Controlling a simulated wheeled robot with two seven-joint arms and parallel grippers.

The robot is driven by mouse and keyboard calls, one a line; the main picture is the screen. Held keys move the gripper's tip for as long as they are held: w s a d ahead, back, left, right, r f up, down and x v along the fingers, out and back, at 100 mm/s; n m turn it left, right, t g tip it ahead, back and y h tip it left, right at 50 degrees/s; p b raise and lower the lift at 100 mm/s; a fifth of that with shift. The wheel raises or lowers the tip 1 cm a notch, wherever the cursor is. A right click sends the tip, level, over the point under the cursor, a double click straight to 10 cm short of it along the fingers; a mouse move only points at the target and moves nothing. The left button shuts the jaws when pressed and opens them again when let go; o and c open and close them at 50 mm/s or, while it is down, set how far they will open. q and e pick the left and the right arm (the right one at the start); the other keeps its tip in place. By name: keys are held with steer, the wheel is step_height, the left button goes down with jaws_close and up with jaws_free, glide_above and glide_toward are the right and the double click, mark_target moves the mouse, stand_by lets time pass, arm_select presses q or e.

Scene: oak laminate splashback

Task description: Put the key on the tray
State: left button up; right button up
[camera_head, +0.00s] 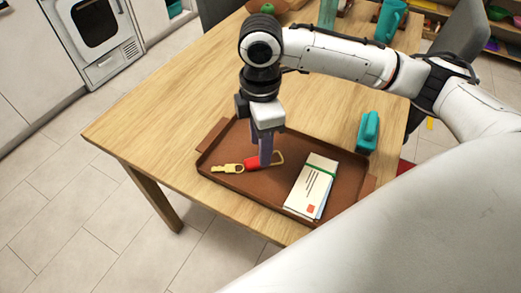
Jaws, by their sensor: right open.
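A golden key (227,168) with a red tag (251,164) and a yellow ring lies on the brown tray (252,184), in the left part of it. My right gripper (266,160) points straight down over the tray, its fingertips at the red tag and ring end of the key. Its jaws are open, though the gap between the fingers hardly shows from here. The fingers hide part of the key's tag and ring. My left gripper is not in the view.
A banded stack of envelopes (313,186) lies on the tray's right part. A teal object (368,132) stands on the wooden table (150,124) beyond the tray, and a teal mug (390,18) is at the back. The table's left side is clear.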

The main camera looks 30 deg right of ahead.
step_height(320, 180, up, 8)
steer(key=p, duration=0.1)
steer(key=shift+r, duration=0.2)
